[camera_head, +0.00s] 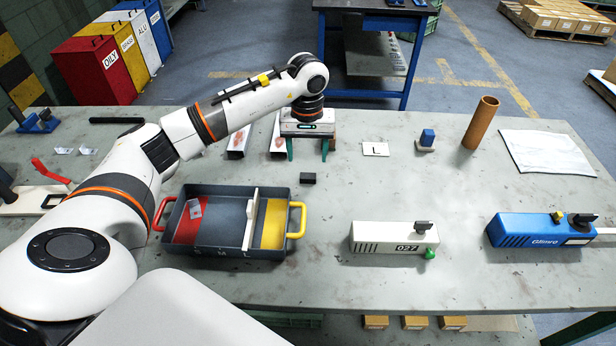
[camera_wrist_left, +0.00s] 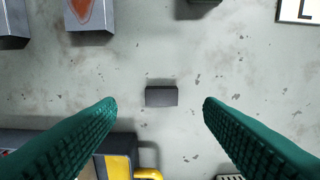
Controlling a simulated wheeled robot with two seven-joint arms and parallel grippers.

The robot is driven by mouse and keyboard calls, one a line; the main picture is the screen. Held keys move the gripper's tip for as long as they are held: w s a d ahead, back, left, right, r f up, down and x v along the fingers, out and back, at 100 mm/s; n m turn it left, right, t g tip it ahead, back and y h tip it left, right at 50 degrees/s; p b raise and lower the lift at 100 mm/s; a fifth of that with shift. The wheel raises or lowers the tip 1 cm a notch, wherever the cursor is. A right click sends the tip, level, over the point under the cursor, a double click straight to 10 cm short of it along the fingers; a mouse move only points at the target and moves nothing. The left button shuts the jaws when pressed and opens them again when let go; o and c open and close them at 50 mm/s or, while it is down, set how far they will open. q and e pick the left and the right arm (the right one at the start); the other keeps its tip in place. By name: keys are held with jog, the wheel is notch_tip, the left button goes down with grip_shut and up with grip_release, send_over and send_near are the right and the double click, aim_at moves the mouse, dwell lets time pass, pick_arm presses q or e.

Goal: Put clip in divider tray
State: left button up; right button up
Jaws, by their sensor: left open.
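A small dark block, which looks like the clip (camera_head: 308,178), lies flat on the table just right of the divider tray's far right corner. It also shows near the middle of the left wrist view (camera_wrist_left: 161,96). The divider tray (camera_head: 222,190) is dark grey, with a red section at left, a yellow section at right and a pale upright divider (camera_head: 250,220). A small silvery piece (camera_head: 195,209) lies in its red section. My left gripper (camera_head: 308,150) points down above the table with green fingers wide apart. In the wrist view the block appears between the fingertips (camera_wrist_left: 160,106), untouched.
Metal channels (camera_head: 240,142) lie left of my gripper. A card marked L (camera_head: 376,149), a blue block on a stand (camera_head: 427,138) and a brown tube (camera_head: 481,122) stand right. A white box (camera_head: 394,238) and a blue box (camera_head: 535,230) stand in front.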

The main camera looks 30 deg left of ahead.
aim_at(308, 176)
pick_arm(q)
jog(key=shift+s+d+f+p, duration=0.15)
jog(key=shift+f+p, duration=0.15)
jog(key=shift+f, duration=1.25)
jog(key=shift+s+d+f+p, duration=0.1)
jog(key=shift+f+p, duration=0.2)
jog(key=shift+f, duration=1.25)
jog(key=shift+c, duration=0.5)
